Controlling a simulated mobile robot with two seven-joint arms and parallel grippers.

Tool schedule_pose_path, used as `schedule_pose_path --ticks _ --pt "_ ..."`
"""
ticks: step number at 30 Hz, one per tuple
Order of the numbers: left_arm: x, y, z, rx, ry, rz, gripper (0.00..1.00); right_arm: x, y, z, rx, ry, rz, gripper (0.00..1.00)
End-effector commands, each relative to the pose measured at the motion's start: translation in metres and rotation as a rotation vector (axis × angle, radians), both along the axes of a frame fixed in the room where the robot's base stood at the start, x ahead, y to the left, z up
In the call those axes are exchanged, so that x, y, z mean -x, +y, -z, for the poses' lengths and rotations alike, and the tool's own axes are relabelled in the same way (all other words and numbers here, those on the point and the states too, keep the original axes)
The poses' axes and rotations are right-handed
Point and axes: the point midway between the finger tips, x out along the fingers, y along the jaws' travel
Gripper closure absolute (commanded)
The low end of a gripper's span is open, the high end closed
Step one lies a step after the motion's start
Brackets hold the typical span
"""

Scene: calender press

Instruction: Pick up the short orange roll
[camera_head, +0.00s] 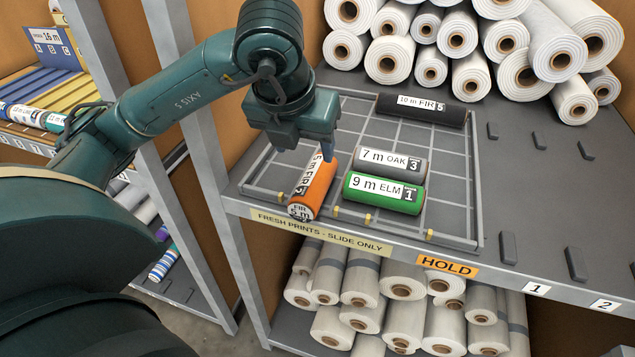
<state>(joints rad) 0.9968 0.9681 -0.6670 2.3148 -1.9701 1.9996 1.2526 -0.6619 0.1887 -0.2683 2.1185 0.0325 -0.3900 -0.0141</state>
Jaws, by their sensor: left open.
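The short orange roll (315,189) lies at the front left of the gridded tray (470,215) on the shelf. Its label reads 5 m FIR, and its near end faces the tray's front edge. My left gripper (304,155) is open and empty, pointing down just above the far end of the orange roll. I cannot tell whether its fingertips touch the roll. One finger partly hides the roll's far end. My right gripper is not in the picture.
A grey roll (392,161) marked 7 m OAK and a green roll (383,194) marked 9 m ELM lie just right of the orange one. A black roll (422,110) lies at the tray's back. White rolls (470,75) are stacked behind.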

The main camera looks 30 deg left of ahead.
Motion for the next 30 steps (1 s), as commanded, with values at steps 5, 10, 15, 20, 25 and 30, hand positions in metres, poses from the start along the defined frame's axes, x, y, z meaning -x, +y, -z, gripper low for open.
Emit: schedule_pose_path --ticks 5,10,15,20,25,30 --pt "-0.012 0.003 0.035 0.001 0.009 0.002 0.42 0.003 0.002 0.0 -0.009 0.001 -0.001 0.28" --pt "-0.02 0.004 0.053 0.003 0.006 0.004 0.42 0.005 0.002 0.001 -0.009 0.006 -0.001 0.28" --pt "-0.025 0.005 0.064 0.004 0.007 0.004 0.42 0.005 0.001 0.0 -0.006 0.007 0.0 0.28" --pt "-0.033 0.007 0.086 0.004 0.009 0.005 0.42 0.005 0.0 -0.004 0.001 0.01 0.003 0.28" --pt "-0.041 0.008 0.103 0.004 0.005 0.006 0.42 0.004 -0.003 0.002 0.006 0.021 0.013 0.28" --pt "-0.042 0.008 0.105 0.005 0.004 0.007 0.42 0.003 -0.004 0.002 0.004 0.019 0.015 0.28"
